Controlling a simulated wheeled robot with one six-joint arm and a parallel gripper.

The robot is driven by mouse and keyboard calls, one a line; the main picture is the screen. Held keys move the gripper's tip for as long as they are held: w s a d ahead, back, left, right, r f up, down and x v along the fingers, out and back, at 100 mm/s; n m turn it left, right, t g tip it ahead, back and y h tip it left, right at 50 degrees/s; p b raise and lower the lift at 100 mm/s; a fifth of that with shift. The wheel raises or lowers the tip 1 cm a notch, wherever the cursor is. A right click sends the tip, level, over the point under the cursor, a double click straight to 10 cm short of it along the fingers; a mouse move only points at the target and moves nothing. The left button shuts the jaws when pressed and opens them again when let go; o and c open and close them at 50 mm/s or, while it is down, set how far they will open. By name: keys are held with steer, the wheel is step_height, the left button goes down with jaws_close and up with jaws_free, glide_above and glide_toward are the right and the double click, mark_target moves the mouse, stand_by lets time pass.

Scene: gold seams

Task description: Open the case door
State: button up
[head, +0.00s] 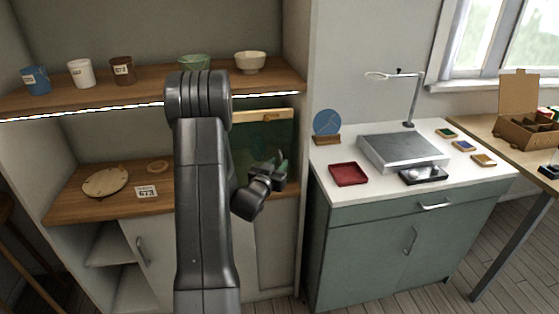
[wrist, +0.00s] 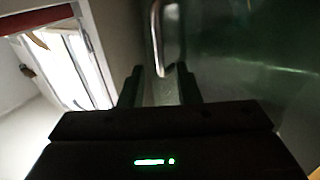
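The case door is a dark green, glassy panel (head: 250,145) under a pale wooden strip, at the right end of the shelf unit in the head view. It also fills the right of the wrist view (wrist: 240,60). A bright metal bar handle (wrist: 157,35) stands on it. My gripper (head: 280,168) is in front of the panel, seen small and partly against it. In the wrist view its two dark fingers (wrist: 160,88) are apart, with the handle's lower end in line between their tips. I cannot tell whether they touch the handle.
A wooden shelf (head: 150,88) above holds several cups and bowls. The lower shelf (head: 75,205) holds a round plate and a card marked 673. To the right, a green cabinet (head: 400,245) carries a red tray (head: 348,174) and a metal box (head: 400,150). A wall post separates them.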

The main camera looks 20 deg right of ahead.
steer(key=shift+x, duration=1.05)
jaws_close()
